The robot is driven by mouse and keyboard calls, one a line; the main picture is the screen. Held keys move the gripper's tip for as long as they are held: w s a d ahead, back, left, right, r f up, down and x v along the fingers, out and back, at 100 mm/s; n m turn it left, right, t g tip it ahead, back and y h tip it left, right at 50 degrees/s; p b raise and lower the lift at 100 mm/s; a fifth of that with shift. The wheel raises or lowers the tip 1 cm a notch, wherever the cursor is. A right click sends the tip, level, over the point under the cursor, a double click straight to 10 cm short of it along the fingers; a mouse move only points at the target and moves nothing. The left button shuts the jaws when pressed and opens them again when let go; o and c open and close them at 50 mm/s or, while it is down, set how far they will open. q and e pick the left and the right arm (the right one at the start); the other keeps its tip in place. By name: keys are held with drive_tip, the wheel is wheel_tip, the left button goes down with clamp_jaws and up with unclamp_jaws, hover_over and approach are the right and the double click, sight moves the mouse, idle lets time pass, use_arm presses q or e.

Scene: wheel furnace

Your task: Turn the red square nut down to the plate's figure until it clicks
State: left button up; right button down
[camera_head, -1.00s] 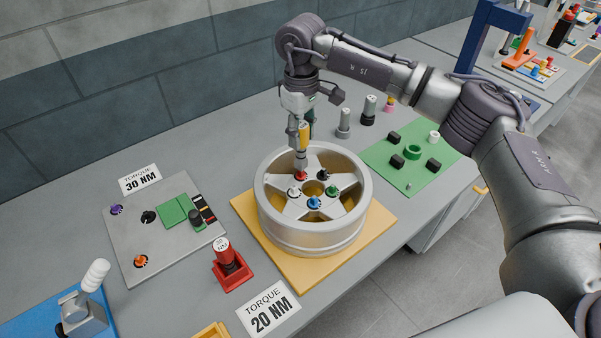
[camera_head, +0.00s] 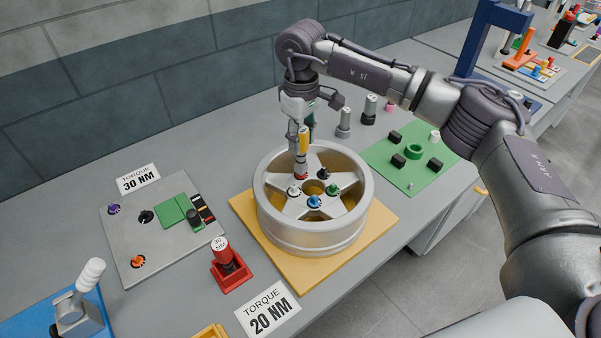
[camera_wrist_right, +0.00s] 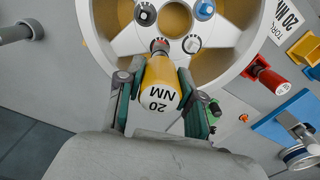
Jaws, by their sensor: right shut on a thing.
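A silver spoked wheel (camera_head: 312,238) lies flat, with several coloured nuts around its hub. The red square nut (camera_head: 301,177) is at the hub's back left. It is mostly hidden under the tip of a yellow-handled driver (camera_head: 303,140). My right gripper (camera_head: 302,120) is shut on that driver and holds it upright above the nut. In the right wrist view the driver (camera_wrist_right: 160,82) reads 20 NM and its tip meets the red nut (camera_wrist_right: 159,45). A white plate (camera_head: 268,310) reads TORQUE 20 NM. My left gripper is in neither view.
The wheel rests on a yellow board (camera_head: 280,262). A red 30 NM driver (camera_head: 221,250) stands in a red holder to the left. A grey panel (camera_head: 150,235) and a 30 NM plate (camera_head: 138,179) lie further left. A green board (camera_head: 415,175) is at the right.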

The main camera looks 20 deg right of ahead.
drive_tip(key=shift+f+b, duration=0.45)
drive_tip(key=shift+f, duration=0.05)
idle(0.3)
drive_tip(key=c, duration=0.7)
unclamp_jaws()
drive_tip(key=shift+o, duration=0.2)
